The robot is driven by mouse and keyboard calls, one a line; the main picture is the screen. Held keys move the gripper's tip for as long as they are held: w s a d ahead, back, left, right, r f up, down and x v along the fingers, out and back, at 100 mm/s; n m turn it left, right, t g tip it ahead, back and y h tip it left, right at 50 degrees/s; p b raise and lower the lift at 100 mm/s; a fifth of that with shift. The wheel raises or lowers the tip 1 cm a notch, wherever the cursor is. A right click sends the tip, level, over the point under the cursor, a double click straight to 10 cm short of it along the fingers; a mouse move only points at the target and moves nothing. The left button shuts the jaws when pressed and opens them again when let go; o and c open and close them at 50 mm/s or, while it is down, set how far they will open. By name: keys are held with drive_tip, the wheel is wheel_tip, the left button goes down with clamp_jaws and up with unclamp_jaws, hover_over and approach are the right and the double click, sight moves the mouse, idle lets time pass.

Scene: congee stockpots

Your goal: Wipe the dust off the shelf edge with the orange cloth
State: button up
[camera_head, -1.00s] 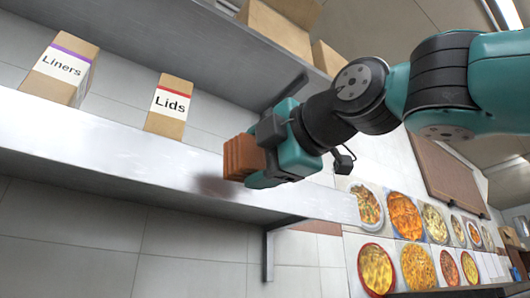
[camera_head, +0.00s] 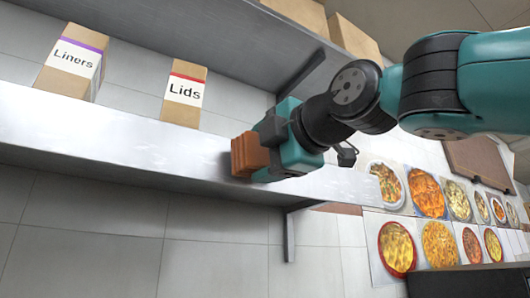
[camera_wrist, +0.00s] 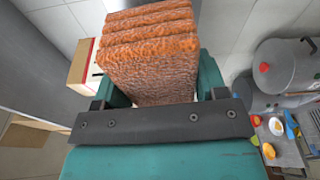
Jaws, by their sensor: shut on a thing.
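The orange cloth (camera_head: 246,155) is a folded, ridged block held in my gripper (camera_head: 266,158). In the wrist view the cloth (camera_wrist: 150,58) fills the space between the teal fingers of my gripper (camera_wrist: 158,98). The lower shelf's pale front edge (camera_head: 120,156) runs across the head view. The cloth is at this edge, near the shelf's right part; whether it touches is hard to tell. A faint grey patch shows just left of the cloth, partly hidden by it.
A "Liners" box (camera_head: 70,62) and a "Lids" box (camera_head: 184,95) stand on the lower shelf. An upper shelf (camera_head: 200,45) with cartons (camera_head: 352,38) hangs above. A bracket (camera_head: 289,232) supports the lower shelf. Grey stockpots (camera_wrist: 288,66) show in the wrist view.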

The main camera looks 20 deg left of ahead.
drive_tip(key=shift+p+x, duration=0.7)
drive_tip(key=shift+x, duration=0.3)
drive_tip(key=shift+w+d, duration=0.1)
drive_tip(key=shift+w, duration=0.1)
drive_tip(key=shift+w+d, duration=1.3)
drive_tip(key=shift+w, duration=0.05)
drive_tip(key=shift+w+a, duration=0.1)
drive_tip(key=shift+s+a, duration=1.35)
drive_tip(key=shift+s, duration=0.1)
drive_tip(key=shift+s+f, duration=0.1)
drive_tip(key=shift+s+d+f+b, duration=0.1)
drive_tip(key=shift+s+d+b, duration=0.1)
drive_tip(key=shift+b, duration=0.35)
drive_tip(key=shift+s+b+v, duration=0.25)
drive_tip(key=shift+b+v, duration=1.1)
drive_tip(key=shift+v, duration=1.25)
